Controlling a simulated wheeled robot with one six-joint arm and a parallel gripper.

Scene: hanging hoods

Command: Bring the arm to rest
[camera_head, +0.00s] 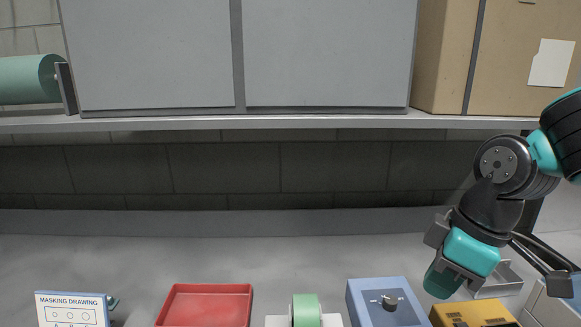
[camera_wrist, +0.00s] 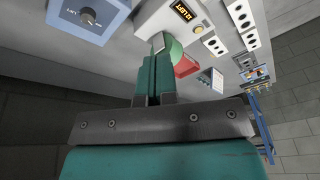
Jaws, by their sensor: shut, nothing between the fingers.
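My gripper (camera_head: 443,283) hangs at the lower right in the head view, angled down and to the left, above the bench. Its teal fingers (camera_wrist: 152,78) are closed together in the wrist view, with nothing held between them. My arm is bent, with its black and teal joints at the right edge of the head view. The fingers appear above the bench, near the blue box (camera_head: 387,305) and the yellow box (camera_head: 474,313); the exact gap cannot be told.
On the bench stand a red tray (camera_head: 205,291), a green roll (camera_head: 306,311) and a "MASKING DRAWING" sign (camera_head: 71,312). A shelf (camera_head: 250,122) with grey cabinets (camera_head: 150,55) and a cardboard box (camera_head: 525,75) runs overhead. The bench's back part is clear left of my gripper.

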